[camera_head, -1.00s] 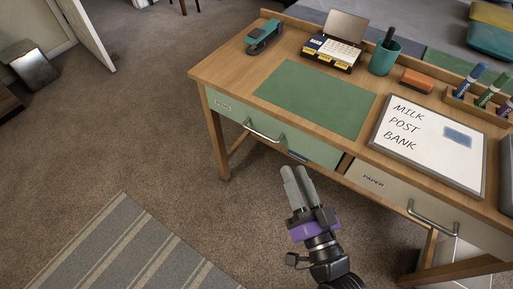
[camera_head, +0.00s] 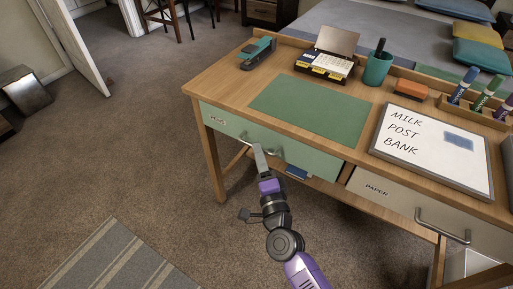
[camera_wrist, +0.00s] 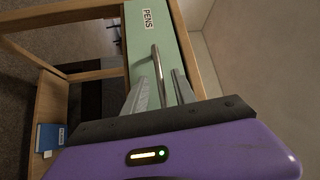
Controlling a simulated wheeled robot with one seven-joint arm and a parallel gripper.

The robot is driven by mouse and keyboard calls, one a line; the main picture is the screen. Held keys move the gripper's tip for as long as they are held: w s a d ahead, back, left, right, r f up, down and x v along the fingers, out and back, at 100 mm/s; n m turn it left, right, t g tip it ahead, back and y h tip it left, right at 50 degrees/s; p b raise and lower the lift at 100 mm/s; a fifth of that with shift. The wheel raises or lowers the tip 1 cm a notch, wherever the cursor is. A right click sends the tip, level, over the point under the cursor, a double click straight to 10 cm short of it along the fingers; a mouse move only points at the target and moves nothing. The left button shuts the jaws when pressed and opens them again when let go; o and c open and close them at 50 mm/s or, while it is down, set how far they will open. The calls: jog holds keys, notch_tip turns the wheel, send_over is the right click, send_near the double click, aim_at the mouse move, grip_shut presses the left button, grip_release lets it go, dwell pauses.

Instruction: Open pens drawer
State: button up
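The pens drawer (camera_head: 225,127) has a pale green front and looks shut, flush under the left of the wooden desk. Its PENS label shows in the wrist view (camera_wrist: 147,19). The drawer's metal bar handle (camera_wrist: 155,62) runs lengthwise in the wrist view; in the head view (camera_head: 245,138) my gripper hides part of it. My gripper (camera_head: 258,150) is at the handle. In the wrist view its two grey fingers (camera_wrist: 166,85) are apart, with the lower part of the handle between them. I cannot tell whether they touch it.
The paper drawer (camera_head: 395,199) is to the right. On the desk are a green blotter (camera_head: 310,108), stapler (camera_head: 257,54), pen cup (camera_head: 377,69) and whiteboard (camera_head: 432,150). A blue book (camera_wrist: 49,138) lies below the drawer.

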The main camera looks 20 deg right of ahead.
jog(key=shift+w+d+r, duration=0.1)
jog(key=shift+w+d, duration=0.05)
jog(key=shift+w, duration=0.55)
jog(key=shift+w+d+r, duration=0.1)
jog(key=shift+w, duration=0.6)
grip_shut()
dwell(0.4)
